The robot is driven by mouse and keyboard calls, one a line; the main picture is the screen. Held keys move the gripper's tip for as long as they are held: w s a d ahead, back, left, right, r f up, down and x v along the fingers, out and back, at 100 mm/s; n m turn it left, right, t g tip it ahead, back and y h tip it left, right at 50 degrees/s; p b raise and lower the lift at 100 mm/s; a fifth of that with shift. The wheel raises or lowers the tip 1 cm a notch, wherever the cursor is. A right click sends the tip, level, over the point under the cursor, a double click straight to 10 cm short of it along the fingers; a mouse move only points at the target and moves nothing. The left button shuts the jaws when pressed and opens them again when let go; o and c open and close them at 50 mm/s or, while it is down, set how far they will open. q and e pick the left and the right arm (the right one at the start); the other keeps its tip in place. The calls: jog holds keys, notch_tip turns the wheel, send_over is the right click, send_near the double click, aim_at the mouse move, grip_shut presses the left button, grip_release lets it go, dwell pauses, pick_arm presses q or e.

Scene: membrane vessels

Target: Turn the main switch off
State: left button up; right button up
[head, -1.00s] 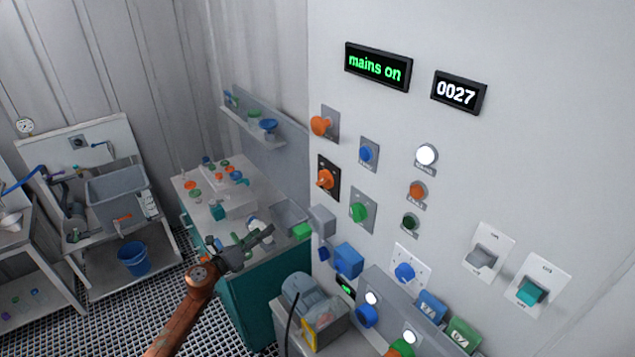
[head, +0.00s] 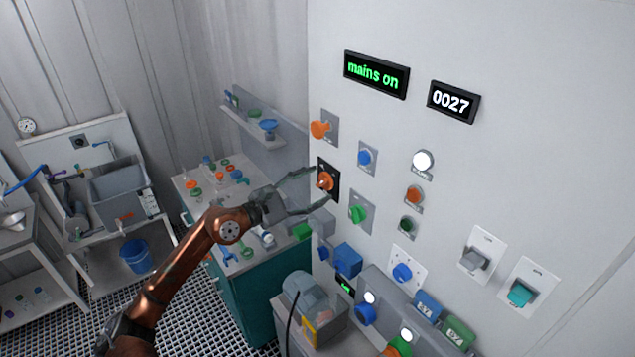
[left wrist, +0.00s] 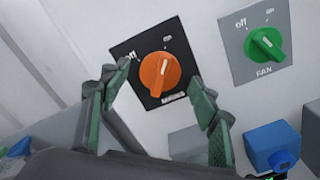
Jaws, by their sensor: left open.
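The main switch (head: 326,181) is an orange rotary knob on a black plate on the white wall panel. In the left wrist view the orange knob (left wrist: 160,74) has a white mark pointing up toward "on", with "off" to its left and a label below that seems to read "MAINS". A display (head: 376,74) above reads "mains on" in green. My left gripper (head: 312,190) is open, its fingers pointing at the knob. In the left wrist view its fingertips (left wrist: 160,85) are spread to either side of the knob, apart from it. My right gripper is not in view.
A green fan knob (head: 358,212) sits right of the main switch, and an orange knob (head: 320,129) above it. Grey and blue boxes (head: 348,260) stick out from the wall below. A bench with small parts (head: 195,180) stands left of the panel.

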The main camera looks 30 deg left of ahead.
pick_arm(q)
jog(key=shift+w+d, duration=0.2)
jog(key=shift+w, duration=0.35)
jog(key=c, duration=1.2)
